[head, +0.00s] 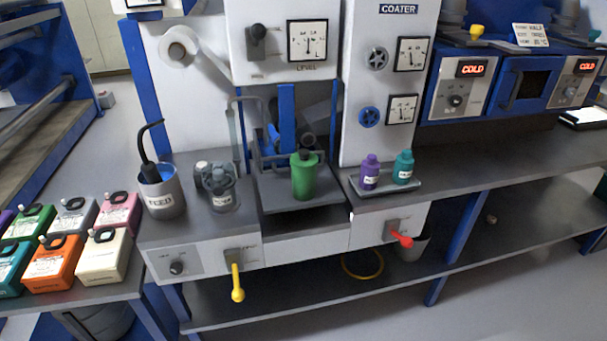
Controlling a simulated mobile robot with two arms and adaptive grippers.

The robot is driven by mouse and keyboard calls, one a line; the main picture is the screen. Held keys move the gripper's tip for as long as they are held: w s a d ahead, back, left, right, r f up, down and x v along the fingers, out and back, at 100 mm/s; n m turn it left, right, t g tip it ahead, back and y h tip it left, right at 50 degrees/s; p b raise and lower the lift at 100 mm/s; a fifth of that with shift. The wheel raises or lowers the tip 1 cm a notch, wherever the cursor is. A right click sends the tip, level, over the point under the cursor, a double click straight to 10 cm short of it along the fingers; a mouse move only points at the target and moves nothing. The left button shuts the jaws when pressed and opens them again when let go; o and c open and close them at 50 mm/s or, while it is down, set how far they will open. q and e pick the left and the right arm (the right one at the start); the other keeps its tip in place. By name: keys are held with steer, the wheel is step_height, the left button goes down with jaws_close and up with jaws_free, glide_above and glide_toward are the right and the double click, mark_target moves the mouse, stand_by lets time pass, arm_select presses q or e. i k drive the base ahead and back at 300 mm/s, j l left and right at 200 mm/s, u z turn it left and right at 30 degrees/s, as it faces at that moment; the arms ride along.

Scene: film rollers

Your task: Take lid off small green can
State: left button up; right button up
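The small green can (304,180) stands upright on a dark tray-like platform (275,199) in the middle of the coater machine. A dark grey lid or cap (304,155) appears to sit on its top; its exact shape is too small to tell. Neither of my grippers shows in the head view, and nothing is seen touching the can.
A purple bottle (370,174) and a teal bottle (403,167) stand on a small tray (398,187) to the right. Yellow (237,284) and red (401,239) levers project from the front.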

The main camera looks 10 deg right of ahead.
mark_target(304, 159)
steer(key=i+l+u, duration=0.15)
steer(key=i+l, duration=0.15)
steer(key=i+l+u, duration=0.2)
steer(key=l, duration=0.2)
steer(key=i+l+u, duration=0.15)
steer(key=i+l, duration=0.15)
steer(key=l, duration=0.1)
